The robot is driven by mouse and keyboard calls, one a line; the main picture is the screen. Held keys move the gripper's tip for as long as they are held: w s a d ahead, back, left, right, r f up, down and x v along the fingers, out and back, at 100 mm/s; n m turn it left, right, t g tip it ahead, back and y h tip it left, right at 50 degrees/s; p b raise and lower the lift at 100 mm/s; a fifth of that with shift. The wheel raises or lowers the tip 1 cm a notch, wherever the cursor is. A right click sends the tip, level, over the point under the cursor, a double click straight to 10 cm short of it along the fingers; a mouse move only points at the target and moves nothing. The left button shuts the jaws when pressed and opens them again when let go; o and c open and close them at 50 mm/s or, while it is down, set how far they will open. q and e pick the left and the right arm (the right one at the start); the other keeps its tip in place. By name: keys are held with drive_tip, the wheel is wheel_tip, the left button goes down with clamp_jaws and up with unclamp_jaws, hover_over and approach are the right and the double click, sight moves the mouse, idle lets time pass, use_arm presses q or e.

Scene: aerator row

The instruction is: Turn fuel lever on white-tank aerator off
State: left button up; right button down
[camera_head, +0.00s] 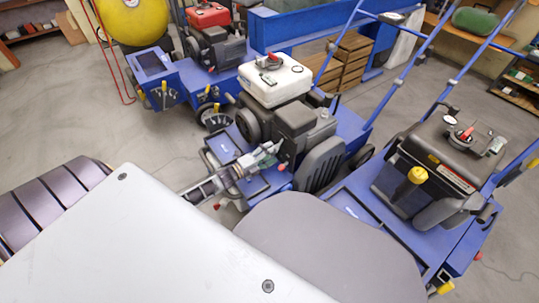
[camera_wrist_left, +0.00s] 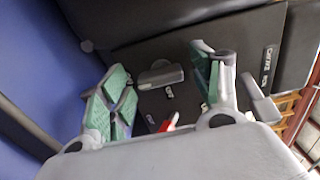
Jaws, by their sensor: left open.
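The white-tank aerator stands in the middle of the head view, with its white tank (camera_head: 275,80) on a dark engine. My left gripper (camera_head: 268,160) is at the engine's near side, below the tank. In the left wrist view its two green-padded fingers (camera_wrist_left: 165,90) are spread apart with nothing held. Between them is a dark panel with a grey oblong part (camera_wrist_left: 160,75) and a red lever-like piece (camera_wrist_left: 169,122). The red piece is partly hidden by the gripper body, so its setting cannot be told. My right gripper is not in view.
An aerator with a red tank (camera_head: 208,16) stands behind to the left. Another with a dark tank (camera_head: 462,132) and a yellow knob (camera_head: 417,175) stands close on the right. Blue handle bars (camera_head: 408,70) rise between them. Grey floor (camera_head: 60,110) is clear at left.

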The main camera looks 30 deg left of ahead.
use_arm(q)
drive_tip(key=c, duration=1)
